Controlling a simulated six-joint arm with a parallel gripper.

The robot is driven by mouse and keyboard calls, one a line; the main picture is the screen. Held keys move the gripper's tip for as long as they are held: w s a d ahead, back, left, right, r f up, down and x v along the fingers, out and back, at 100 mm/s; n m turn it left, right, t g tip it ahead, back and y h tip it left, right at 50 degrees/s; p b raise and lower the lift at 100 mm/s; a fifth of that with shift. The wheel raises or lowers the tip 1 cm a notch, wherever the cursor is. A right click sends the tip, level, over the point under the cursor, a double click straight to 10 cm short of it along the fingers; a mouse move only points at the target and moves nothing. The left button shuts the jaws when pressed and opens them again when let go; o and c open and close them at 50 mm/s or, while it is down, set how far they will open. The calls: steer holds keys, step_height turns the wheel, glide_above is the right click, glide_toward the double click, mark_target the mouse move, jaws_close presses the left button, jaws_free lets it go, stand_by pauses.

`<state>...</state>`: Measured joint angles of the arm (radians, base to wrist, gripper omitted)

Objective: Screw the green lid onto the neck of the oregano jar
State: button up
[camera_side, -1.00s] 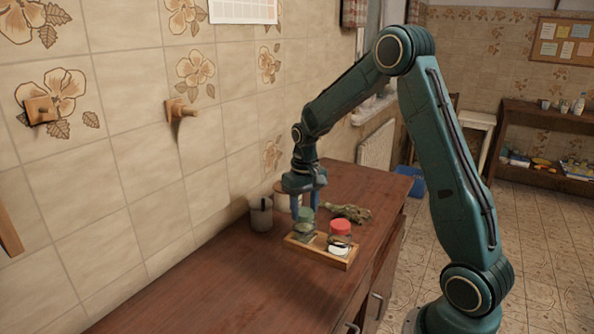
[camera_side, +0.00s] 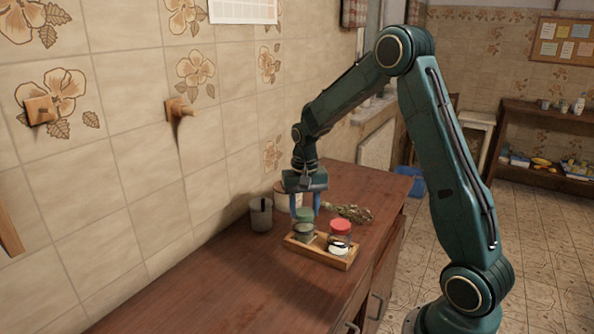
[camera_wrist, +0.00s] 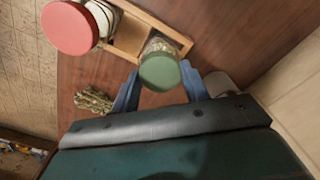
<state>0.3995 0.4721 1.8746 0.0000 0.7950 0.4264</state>
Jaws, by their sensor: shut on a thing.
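My gripper (camera_side: 305,207) points straight down over the tray, its blue fingers shut on the green lid (camera_side: 304,214). In the wrist view the green lid (camera_wrist: 160,72) sits between the fingertips (camera_wrist: 161,84). The glass oregano jar (camera_side: 303,232) stands upright in the left part of the wooden tray (camera_side: 318,255), directly beneath the lid. In the wrist view the lid covers most of the jar (camera_wrist: 160,46). The lid is at the jar's top, but I cannot tell how far it sits down on the neck, which is hidden.
A grey cup (camera_side: 261,215) and a pale pot (camera_side: 281,197) stand near the wall. A dried herb bunch (camera_side: 350,213) lies behind. The near counter (camera_side: 220,295) is clear.

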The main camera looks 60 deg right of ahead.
steer(key=m, duration=0.4)
steer(key=shift+m, duration=0.5)
steer(key=shift+m, duration=2.5)
steer(key=shift+m, duration=2.5)
